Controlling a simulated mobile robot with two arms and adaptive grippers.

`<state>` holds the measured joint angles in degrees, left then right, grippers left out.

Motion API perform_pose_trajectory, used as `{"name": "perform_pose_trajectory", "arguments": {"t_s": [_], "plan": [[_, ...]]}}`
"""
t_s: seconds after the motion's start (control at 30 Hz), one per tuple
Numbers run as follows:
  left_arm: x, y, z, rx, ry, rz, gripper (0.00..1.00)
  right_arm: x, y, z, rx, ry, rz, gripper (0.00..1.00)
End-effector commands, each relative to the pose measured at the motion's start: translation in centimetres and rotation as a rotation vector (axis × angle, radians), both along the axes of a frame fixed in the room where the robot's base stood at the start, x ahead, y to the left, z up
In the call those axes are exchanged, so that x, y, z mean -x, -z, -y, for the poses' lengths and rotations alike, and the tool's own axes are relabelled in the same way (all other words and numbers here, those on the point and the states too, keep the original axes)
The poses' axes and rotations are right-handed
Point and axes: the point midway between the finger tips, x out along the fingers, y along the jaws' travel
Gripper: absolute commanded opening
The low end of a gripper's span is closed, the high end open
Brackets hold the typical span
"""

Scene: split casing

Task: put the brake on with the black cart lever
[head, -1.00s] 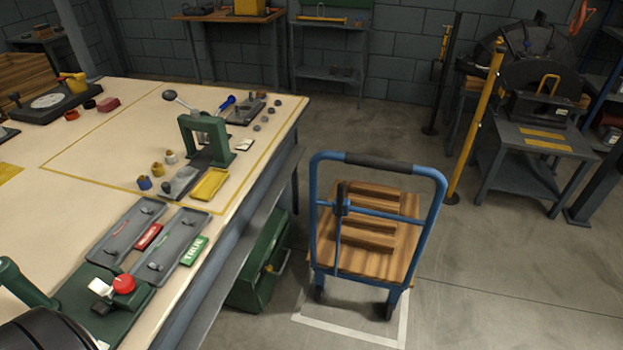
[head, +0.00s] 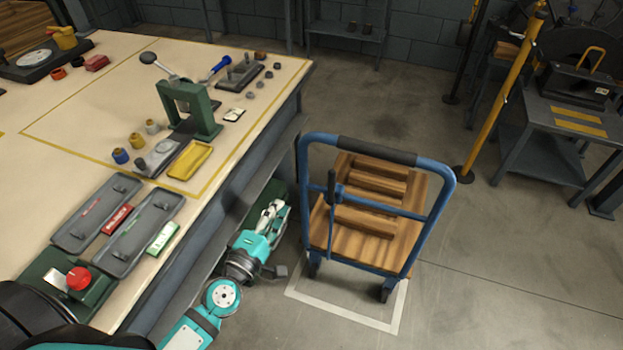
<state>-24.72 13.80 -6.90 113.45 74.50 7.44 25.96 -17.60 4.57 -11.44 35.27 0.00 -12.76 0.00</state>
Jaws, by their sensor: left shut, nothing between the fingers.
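The blue cart (head: 446,205) with a wooden deck stands on the floor right of the bench, its handle towards me. The black cart lever (head: 331,190) stands upright at the left part of the cart's frame, by the blue crossbar. My left gripper (head: 272,211) is left of the cart, beside the bench's side, apart from the lever. Its fingers are shut and empty. My right gripper is not in view.
The workbench (head: 60,130) fills the left, with a green press (head: 190,108) and trays on top. A white floor outline (head: 345,318) lies under the cart. A yellow post (head: 505,95) stands behind it. The floor right of the cart is clear.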

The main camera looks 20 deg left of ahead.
Motion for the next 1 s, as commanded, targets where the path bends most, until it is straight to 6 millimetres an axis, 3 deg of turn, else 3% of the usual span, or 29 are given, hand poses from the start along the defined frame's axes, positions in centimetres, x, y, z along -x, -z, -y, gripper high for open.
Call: {"name": "perform_pose_trajectory", "arguments": {"t_s": [0.27, 0.67, 0.8, 1.0], "plan": [[-2.2, -0.2, 0.2, -0.002, -0.001, 0.002, 0.0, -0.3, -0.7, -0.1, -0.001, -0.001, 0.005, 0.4], [-10.5, -0.2, 1.0, -0.001, 0.001, 0.002, 0.0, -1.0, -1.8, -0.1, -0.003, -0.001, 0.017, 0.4], [-10.4, -0.1, 3.4, 0.0, 0.002, -0.002, 0.0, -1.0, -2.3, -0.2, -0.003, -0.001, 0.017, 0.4], [-10.6, 0.0, 4.7, -0.002, 0.001, -0.001, 0.0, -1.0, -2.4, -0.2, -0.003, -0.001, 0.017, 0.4]]}}
